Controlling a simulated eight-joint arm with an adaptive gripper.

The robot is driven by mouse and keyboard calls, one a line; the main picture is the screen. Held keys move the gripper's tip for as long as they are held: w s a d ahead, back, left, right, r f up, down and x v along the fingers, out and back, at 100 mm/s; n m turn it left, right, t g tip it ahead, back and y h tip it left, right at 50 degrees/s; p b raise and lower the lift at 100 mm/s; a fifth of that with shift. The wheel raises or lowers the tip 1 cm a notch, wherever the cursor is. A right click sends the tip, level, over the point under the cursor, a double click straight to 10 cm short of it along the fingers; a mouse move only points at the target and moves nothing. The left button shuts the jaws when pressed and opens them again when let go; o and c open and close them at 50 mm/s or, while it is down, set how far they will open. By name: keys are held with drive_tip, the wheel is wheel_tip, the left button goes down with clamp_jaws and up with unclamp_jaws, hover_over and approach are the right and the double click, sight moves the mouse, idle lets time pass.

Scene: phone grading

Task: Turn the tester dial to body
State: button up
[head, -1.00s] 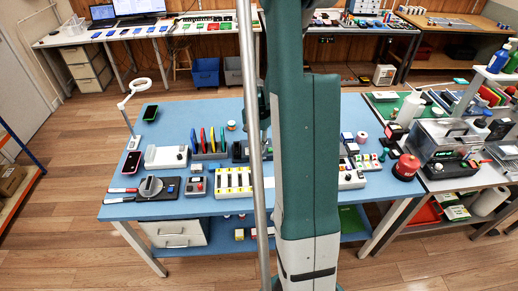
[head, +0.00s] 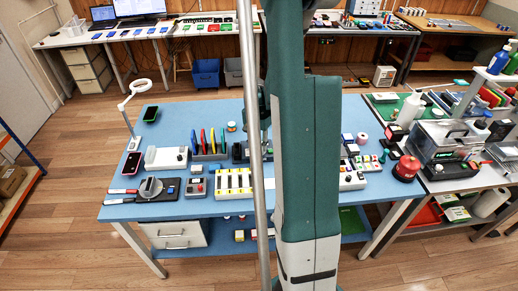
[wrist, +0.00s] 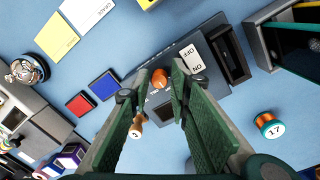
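The tester (wrist: 205,75) is a dark grey box in the wrist view. It has a round orange dial (wrist: 160,78), a white switch marked ON and OFF (wrist: 193,57) and a dark slot at its right end. Lettering by the dial is partly covered by my fingers, and I cannot read its setting. My gripper (wrist: 152,83) is open, with green-padded fingers spread on either side of the dial. I cannot tell whether a finger touches it. In the head view my arm hides my fingertips and most of the tester.
In the wrist view, a wooden piece marked 5 (wrist: 137,126) stands by my left finger. A red pad (wrist: 81,103) and blue pad (wrist: 103,84) lie left, a silver bell (wrist: 27,70) farther left. An orange spool marked 17 (wrist: 268,124) and dark rack (wrist: 265,35) are right.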

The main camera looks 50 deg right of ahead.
sight(257, 154)
wheel_tip(257, 154, up, 12)
drive_tip(key=shift+w+f, duration=0.25)
drive_tip(key=shift+w, duration=0.05)
idle(0.4)
idle(0.4)
drive_tip(key=shift+a, duration=0.15)
drive_tip(key=a+r+n+t, duration=0.15)
drive_tip(key=a+r, duration=0.25)
drive_tip(key=a, duration=0.4)
drive_tip(key=a+r+n+t+h, duration=0.1)
drive_tip(key=a+r+n, duration=0.25)
drive_tip(key=a, duration=0.45)
drive_tip(key=a+r+n+t, duration=0.1)
drive_tip(key=a+r+n, duration=0.1)
drive_tip(key=a+r, duration=0.45)
drive_tip(key=s+a+n+t, duration=0.1)
drive_tip(key=s+a+n, duration=0.2)
drive_tip(key=a, duration=0.4)
drive_tip(key=s+a+n+t, duration=0.2)
drive_tip(key=s+a+n, duration=0.1)
drive_tip(key=a, duration=0.5)
drive_tip(key=s+a+n+t+y, duration=0.1)
drive_tip(key=s+a+n, duration=0.2)
drive_tip(key=a, duration=0.4)
drive_tip(key=shift+s+a+r, duration=0.2)
drive_tip(key=shift+s+r, duration=0.2)
drive_tip(key=shift+s, duration=0.1)
